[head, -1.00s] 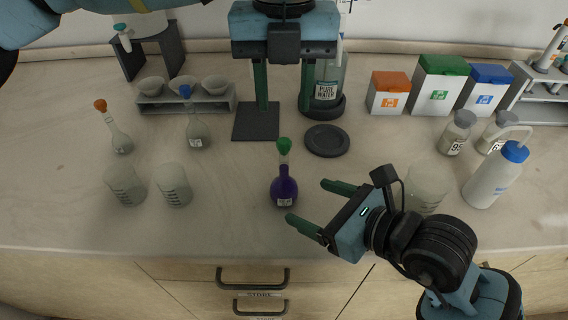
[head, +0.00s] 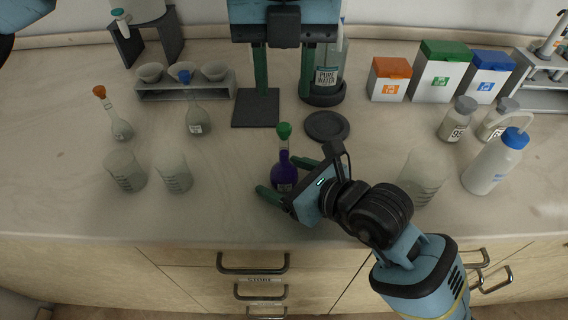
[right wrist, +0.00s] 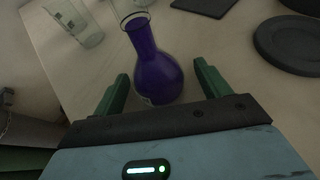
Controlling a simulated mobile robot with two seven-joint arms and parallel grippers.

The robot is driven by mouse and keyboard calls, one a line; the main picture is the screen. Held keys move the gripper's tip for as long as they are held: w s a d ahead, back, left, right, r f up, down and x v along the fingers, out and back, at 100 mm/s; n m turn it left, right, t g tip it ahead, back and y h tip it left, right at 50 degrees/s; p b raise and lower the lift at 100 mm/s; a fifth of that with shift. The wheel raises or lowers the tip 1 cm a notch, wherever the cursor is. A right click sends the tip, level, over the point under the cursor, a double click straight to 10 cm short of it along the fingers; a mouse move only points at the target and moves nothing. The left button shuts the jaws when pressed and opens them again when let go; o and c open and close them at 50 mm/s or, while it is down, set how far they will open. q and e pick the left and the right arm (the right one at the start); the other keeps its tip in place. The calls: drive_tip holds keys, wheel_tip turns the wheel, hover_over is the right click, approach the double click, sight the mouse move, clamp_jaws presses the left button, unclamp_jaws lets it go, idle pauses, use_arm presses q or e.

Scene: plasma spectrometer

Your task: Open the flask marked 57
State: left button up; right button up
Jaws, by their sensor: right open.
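A round flask (head: 285,172) with purple liquid and a green stopper (head: 284,131) stands upright on the bench; its label is too small to read. My right gripper (head: 288,179) is open, its two green fingers on either side of the purple flask's bulb. In the right wrist view the flask (right wrist: 152,62) sits between the open fingers, with a gap on the right side; its stopper is out of that view. My left gripper (head: 281,97) is open, pointing down behind the flask, with nothing between its fingers. Other flasks have an orange stopper (head: 99,91) and a blue stopper (head: 184,76).
Beakers (head: 125,171) stand at front left, and another beaker (head: 422,178) is right of my right arm. A dark round plate (head: 327,126) lies behind the purple flask. A wash bottle (head: 493,166) and jars (head: 457,120) stand at right. Boxes (head: 441,72) line the back.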

sight(284, 126)
drive_tip(key=shift+c, duration=0.5)
drive_tip(key=c, duration=1.2)
use_arm(q)
drive_tip(key=shift+o, duration=0.2)
use_arm(e)
drive_tip(key=shift+c, duration=0.9)
use_arm(q)
drive_tip(key=shift+o, duration=0.7)
wheel_tip(284, 126, up, 5)
drive_tip(key=m, duration=1.3)
drive_tip(key=shift+f, duration=0.15)
wheel_tip(284, 126, down, 12)
drive_tip(key=shift+r, duration=0.15)
